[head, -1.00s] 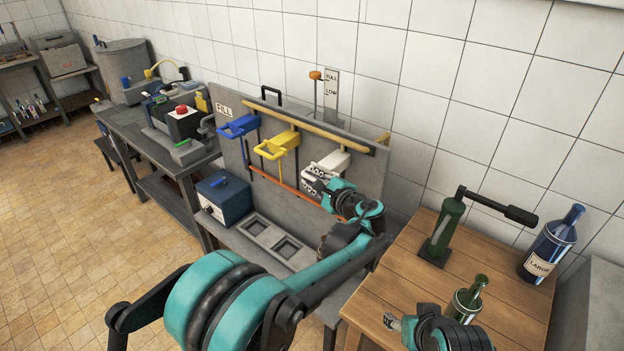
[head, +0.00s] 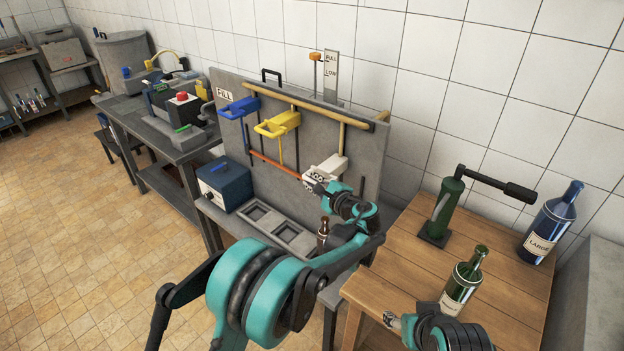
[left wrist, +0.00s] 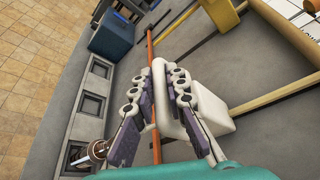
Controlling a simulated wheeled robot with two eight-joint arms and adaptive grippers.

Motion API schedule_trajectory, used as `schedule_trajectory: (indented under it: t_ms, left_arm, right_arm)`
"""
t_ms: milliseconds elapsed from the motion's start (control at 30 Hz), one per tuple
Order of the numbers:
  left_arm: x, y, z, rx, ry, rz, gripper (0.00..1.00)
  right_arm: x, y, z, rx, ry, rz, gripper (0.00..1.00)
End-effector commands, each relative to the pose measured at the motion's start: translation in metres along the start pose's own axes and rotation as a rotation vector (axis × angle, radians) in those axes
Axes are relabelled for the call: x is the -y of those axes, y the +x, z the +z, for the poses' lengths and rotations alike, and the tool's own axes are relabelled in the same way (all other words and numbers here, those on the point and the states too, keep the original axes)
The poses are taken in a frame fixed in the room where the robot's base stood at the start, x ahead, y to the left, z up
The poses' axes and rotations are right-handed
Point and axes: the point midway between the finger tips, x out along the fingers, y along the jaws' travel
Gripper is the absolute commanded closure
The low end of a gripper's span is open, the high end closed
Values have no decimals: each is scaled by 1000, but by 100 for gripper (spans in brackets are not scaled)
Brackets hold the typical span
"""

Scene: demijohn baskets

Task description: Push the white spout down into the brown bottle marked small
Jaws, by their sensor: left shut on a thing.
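The white spout (head: 328,167) sits at the right end of the filling panel, lower than the blue and yellow ones. My left gripper (head: 312,183) is shut on its front handle. In the left wrist view the fingers (left wrist: 165,90) straddle the white spout (left wrist: 205,112). The brown bottle (head: 323,232) stands upright below, at the right-hand well of the ledge, partly behind my arm. It also shows in the left wrist view (left wrist: 97,152). Its label is not readable. My right gripper (head: 391,320) is over the wooden table; its jaw opening is unclear.
A blue spout (head: 240,107) and a yellow spout (head: 278,123) hang to the left. An orange rail (head: 273,164) crosses the panel. A blue box (head: 223,184) sits on the ledge. The wooden table (head: 400,270) holds a green bottle (head: 463,280), a dark green lever device (head: 445,213) and a blue bottle marked large (head: 550,225).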

Motion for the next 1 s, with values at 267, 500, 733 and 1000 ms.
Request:
schedule_trajectory:
  t_ms: [267,500,733,1000]
  left_arm:
    - [-63,24,-44,2,-1,4,100]
    - [-92,32,-62,2,-1,4,100]
    - [-102,34,-68,1,-2,4,100]
    - [-104,34,-68,0,-4,8,100]
  right_arm:
    - [0,22,16,0,0,0,44]
    - [0,24,16,0,0,0,44]
    - [0,24,17,0,0,0,44]
    - [0,24,17,0,0,0,44]
